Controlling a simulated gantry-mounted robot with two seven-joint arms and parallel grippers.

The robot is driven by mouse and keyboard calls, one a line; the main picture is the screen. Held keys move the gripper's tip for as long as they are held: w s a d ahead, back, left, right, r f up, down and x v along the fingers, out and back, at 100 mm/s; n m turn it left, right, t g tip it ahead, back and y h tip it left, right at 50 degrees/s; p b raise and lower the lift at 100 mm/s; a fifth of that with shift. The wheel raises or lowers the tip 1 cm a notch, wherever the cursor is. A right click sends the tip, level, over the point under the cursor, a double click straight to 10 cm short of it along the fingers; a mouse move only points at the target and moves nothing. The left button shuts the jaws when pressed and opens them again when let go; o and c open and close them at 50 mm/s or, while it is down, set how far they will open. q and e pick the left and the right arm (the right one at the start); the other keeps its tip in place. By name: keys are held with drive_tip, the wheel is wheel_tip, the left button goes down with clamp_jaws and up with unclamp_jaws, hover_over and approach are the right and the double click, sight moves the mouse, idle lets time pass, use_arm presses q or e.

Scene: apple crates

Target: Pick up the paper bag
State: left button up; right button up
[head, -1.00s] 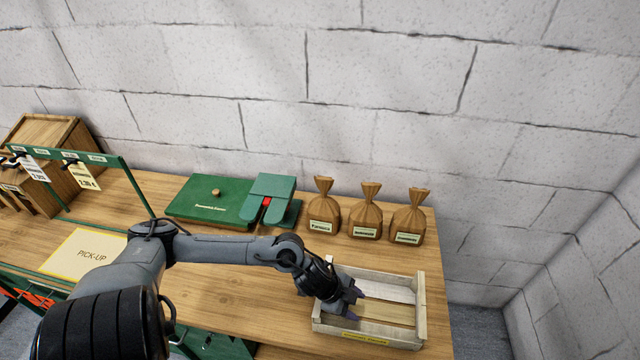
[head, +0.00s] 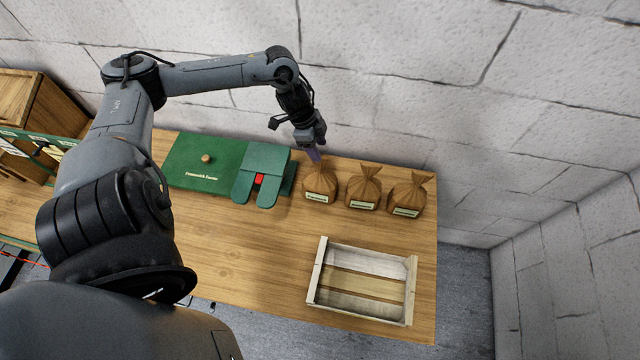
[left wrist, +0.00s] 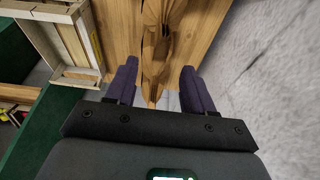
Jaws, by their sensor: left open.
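Three brown paper bags with twisted tops and pale labels stand in a row near the wall: the left bag (head: 320,187), the middle bag (head: 363,188) and the right bag (head: 408,196). My left gripper (head: 316,154) is open and points down at the top of the left bag, partly covering its neck. In the left wrist view, brown bag paper (left wrist: 154,65) shows between the two purple fingers of my left gripper (left wrist: 160,85), with a gap on both sides. My right gripper is not in view.
An empty wooden crate (head: 312,270) stands at the front right of the table (head: 240,250). A green box (head: 205,178) and a green device with a red part (head: 264,160) stand left of the bags. The wall is close behind.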

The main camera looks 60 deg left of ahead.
use_arm(q)
drive_tip(key=shift+x, duration=1.15)
drive_tip(key=p, duration=0.1)
hover_over(320, 176)
drive_tip(key=a, duration=0.1)
drive_tip(key=x, duration=0.2)
drive_tip(key=a+x, duration=0.1)
drive_tip(key=x, duration=0.1)
drive_tip(key=shift+d+f, duration=0.1)
drive_tip(key=shift+f, duration=0.1)
drive_tip(key=shift+w+f, duration=0.15)
drive_tip(key=shift+f, duration=0.4)
drive_tip(key=shift+c, duration=0.2)
clamp_jaws()
